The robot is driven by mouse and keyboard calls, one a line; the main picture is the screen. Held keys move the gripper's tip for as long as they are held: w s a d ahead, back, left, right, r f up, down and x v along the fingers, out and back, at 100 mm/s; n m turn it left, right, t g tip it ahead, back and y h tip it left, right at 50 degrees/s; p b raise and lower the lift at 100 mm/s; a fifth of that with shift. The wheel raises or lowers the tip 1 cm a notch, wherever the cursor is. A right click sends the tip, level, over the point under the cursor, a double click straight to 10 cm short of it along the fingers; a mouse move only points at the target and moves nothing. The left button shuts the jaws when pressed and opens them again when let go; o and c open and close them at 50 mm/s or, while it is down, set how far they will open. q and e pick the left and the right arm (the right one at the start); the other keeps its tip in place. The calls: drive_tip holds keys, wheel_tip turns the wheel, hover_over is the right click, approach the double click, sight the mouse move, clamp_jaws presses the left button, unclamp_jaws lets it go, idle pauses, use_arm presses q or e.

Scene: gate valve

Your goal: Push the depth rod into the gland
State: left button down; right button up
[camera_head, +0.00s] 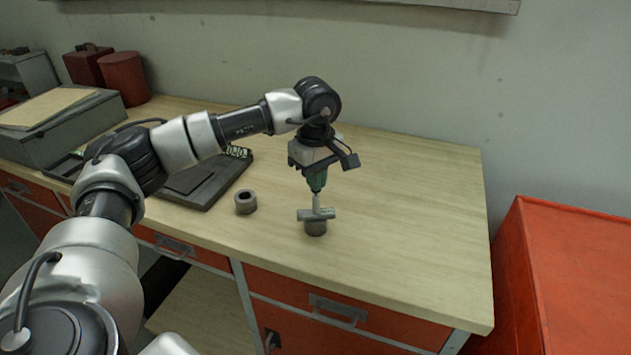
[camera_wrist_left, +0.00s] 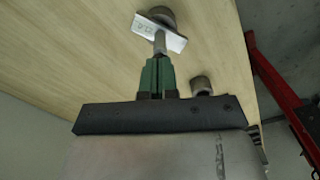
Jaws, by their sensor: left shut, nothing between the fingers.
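The depth rod (camera_head: 316,201) is a thin grey upright rod passing through a flat grey crosspiece (camera_head: 328,214). The crosspiece sits on top of a round grey gland (camera_head: 316,229) on the bench. In the left wrist view the rod (camera_wrist_left: 160,43) shows between the fingertips and the marked crosspiece (camera_wrist_left: 150,28), with the gland (camera_wrist_left: 163,13) behind it. My left gripper (camera_head: 316,189) points straight down with its green fingers shut, directly over the rod's top end. The tips are at or just above the rod's end; I cannot tell whether they touch. My right gripper is out of view.
A grey ring (camera_head: 246,204) stands on the bench left of the gland. Grey boxes and red containers (camera_head: 123,78) fill the far left. The bench (camera_head: 420,220) is clear to the right, beside a red cabinet (camera_head: 580,260).

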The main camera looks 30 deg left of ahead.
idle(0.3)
use_arm(q)
drive_tip(key=shift+r+p, duration=1.95)
drive_tip(key=shift+r, duration=1)
